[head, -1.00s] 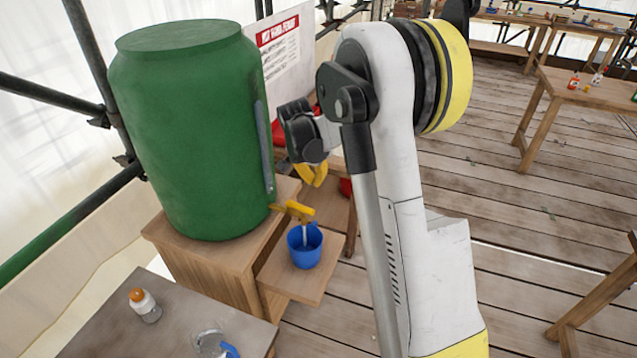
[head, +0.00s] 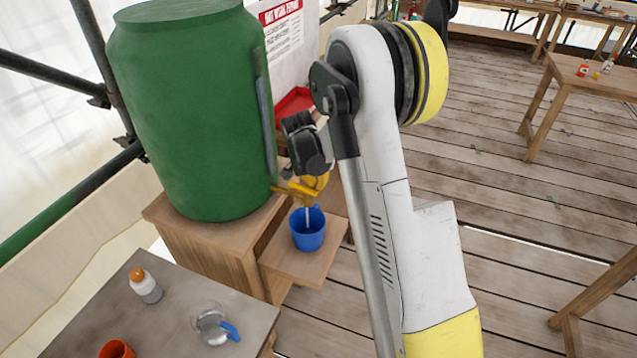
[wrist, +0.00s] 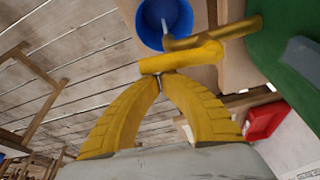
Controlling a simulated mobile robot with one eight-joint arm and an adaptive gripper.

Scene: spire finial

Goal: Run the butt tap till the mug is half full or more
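The green water butt (head: 185,110) stands on a wooden stand, with a yellow tap (head: 290,189) low on its right side. The blue mug (head: 308,236) stands upright on a small wooden shelf below the tap. A thin pale stream runs from the tap into the mug; it also shows inside the mug (wrist: 152,32) in the wrist view. The water level cannot be told. My gripper (wrist: 160,76) has its yellow fingertips together, right at the tap's yellow handle (wrist: 185,60), seemingly against it and not around it. In the head view my gripper (head: 310,190) partly overlaps the tap.
A grey table (head: 180,310) in front holds a white bottle with an orange cap (head: 146,287), a clear jug with a blue handle (head: 212,325) and an orange cup (head: 117,349). A red container (head: 294,103) lies behind my wrist. Open plank floor lies to the right.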

